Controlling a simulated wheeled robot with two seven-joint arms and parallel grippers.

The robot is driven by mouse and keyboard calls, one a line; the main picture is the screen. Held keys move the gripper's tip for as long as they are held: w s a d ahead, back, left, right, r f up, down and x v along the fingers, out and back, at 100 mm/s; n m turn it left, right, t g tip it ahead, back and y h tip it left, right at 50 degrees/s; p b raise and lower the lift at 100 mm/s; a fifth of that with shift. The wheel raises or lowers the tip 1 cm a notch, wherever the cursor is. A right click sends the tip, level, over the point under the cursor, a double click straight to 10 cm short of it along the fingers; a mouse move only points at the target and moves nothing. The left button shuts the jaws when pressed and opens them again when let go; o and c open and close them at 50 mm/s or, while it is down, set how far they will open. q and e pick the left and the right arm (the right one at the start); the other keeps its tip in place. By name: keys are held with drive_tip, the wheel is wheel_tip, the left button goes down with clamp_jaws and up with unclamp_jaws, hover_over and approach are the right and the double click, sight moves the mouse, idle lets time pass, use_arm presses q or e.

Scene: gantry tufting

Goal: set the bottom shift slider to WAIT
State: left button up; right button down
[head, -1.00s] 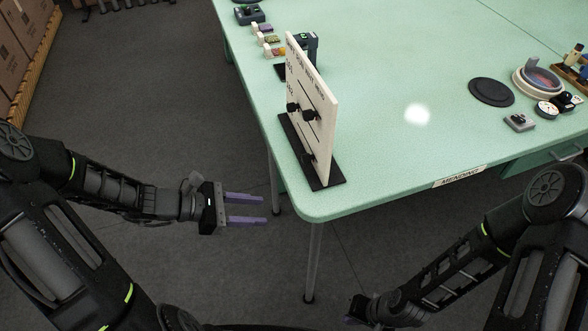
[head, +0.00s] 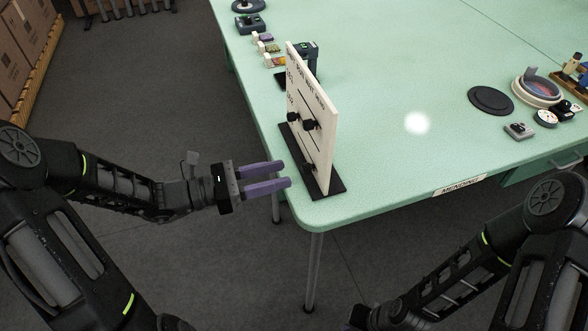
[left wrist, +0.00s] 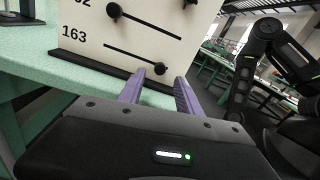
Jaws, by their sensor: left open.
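A white upright board (head: 318,140) with slots and dark knobs stands on a black base (head: 326,184) at the near left corner of the table. In the left wrist view the board (left wrist: 80,40) shows the number 163 beside its lowest visible slot (left wrist: 130,54). A dark knob (left wrist: 159,69) sits near that slot's right end, close to my fingertips. A WAIT mark is not readable. My left gripper (head: 285,174) is open and empty, with purple fingers just left of the board's lower part; contact cannot be told. My right gripper (head: 359,316) is low, mostly hidden.
The pale green table (head: 400,70) is clear right of the board. Small coloured items (head: 268,47) lie behind it. A dark disc (head: 491,100), a round dish (head: 537,90) and small devices (head: 519,131) stand at the right. A MENDING label (head: 460,185) marks the front edge.

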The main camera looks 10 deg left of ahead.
sight(308, 167)
use_arm(q)
drive_tip(key=shift+x, duration=2.25)
drive_tip(key=shift+c, duration=0.3)
clamp_jaws()
